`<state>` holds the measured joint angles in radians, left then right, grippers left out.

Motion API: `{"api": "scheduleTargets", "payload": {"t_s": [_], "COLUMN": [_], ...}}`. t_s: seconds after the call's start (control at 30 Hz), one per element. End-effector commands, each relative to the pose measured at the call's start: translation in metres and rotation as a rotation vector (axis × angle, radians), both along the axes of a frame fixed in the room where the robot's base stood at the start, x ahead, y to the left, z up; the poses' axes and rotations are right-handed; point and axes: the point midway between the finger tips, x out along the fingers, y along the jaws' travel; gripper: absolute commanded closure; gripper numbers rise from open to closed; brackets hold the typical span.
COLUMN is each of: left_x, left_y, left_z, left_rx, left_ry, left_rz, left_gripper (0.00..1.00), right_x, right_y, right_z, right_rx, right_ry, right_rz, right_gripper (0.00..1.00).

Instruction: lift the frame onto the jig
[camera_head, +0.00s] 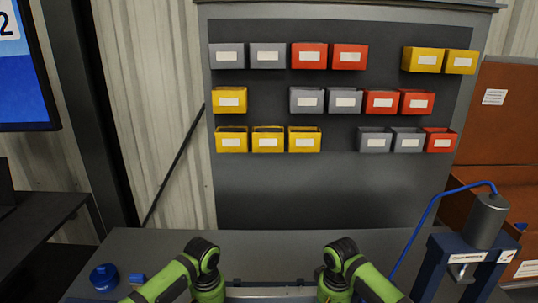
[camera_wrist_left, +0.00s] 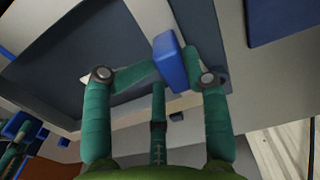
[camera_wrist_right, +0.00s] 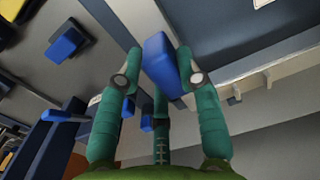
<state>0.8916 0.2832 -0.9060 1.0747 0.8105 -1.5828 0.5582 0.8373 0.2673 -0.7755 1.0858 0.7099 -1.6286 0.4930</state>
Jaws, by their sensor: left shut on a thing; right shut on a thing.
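In the left wrist view my left gripper (camera_wrist_left: 172,66) is shut on a blue block (camera_wrist_left: 168,52), one finger on each side. In the right wrist view my right gripper (camera_wrist_right: 160,62) is shut on a similar blue block (camera_wrist_right: 158,58). A pale-edged metal structure, seemingly the frame (camera_wrist_left: 105,15), lies beside the left block; I cannot tell how the blocks join it. In the head view a light metal bar, perhaps part of the frame (camera_head: 270,291), spans between my arms at the bottom edge. The gripper tips are below that view. I cannot identify the jig.
A dark bench (camera_head: 280,245) lies ahead. A round blue container (camera_head: 104,277) and small blue block (camera_head: 137,279) are at left. A blue stand with a grey cylinder (camera_head: 487,220) and hose is at right. A board with several coloured bins (camera_head: 330,190) rises behind.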

Motion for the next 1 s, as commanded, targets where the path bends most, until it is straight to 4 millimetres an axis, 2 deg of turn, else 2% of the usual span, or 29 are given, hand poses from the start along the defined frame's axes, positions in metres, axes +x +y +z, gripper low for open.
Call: {"api": "scheduleTargets", "payload": {"t_s": [0.03, 1.0], "left_x": [0.0, -0.001], "left_y": [0.01, 0.009], "left_z": [-0.002, -0.012], "left_rx": [0.02, 0.021], "left_ry": [0.005, 0.005], "left_rz": [0.008, 0.008], "left_gripper": [0.85, 0.85], "right_x": [0.002, 0.002], "right_y": [-0.008, -0.008], "right_z": [0.001, -0.009], "right_rx": [-0.013, -0.014], "right_ry": [-0.002, -0.002], "right_rz": [-0.007, -0.008], "right_gripper": [1.0, 1.0]}}
